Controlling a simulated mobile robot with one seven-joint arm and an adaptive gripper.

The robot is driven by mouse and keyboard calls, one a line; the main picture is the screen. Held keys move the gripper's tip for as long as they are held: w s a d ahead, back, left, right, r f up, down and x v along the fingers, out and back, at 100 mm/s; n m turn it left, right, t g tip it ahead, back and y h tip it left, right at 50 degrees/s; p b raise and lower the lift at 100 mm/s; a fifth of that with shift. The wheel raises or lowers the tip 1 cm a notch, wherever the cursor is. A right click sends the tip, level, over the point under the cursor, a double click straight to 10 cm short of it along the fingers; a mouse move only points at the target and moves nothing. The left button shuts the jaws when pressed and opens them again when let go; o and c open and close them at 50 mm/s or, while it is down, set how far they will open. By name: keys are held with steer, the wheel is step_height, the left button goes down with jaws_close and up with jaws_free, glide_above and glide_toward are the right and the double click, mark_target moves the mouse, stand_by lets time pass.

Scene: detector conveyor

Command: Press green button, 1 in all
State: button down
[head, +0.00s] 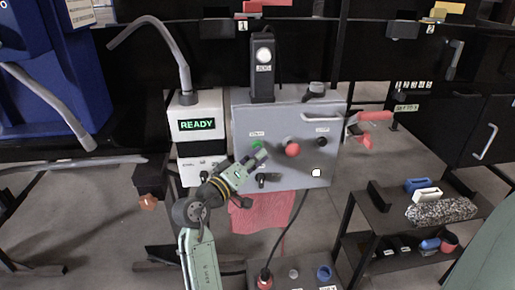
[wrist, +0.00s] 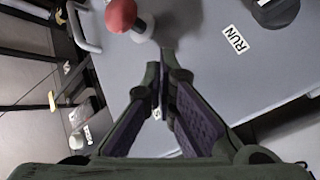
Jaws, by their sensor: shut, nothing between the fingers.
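The green button (head: 256,144) sits on the front of the grey control box (head: 243,112), under a small white label. My gripper (head: 263,153) is shut and empty, with its tips close in front of the panel just below and right of the green button. I cannot tell from the head view whether they touch. In the wrist view, my gripper (wrist: 165,68) has its fingers converging over the grey panel (wrist: 210,75). The green button does not show there; the fingers may hide it.
A red mushroom button (head: 292,149) is right of the green one; it also shows in the wrist view (wrist: 121,14). A black knob (head: 269,178) is below. A grey handle with a red part (head: 375,116) juts out at right.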

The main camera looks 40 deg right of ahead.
stand_by(0.5)
steer(key=shift+s+a, duration=0.45)
steer(key=shift+s, duration=0.25)
steer(key=s+a, duration=0.1)
steer(key=s, duration=0.2)
steer(key=s+a, duration=0.1)
steer(key=shift+s+a, duration=0.15)
steer(key=shift+a, duration=0.15)
stand_by(0.7)
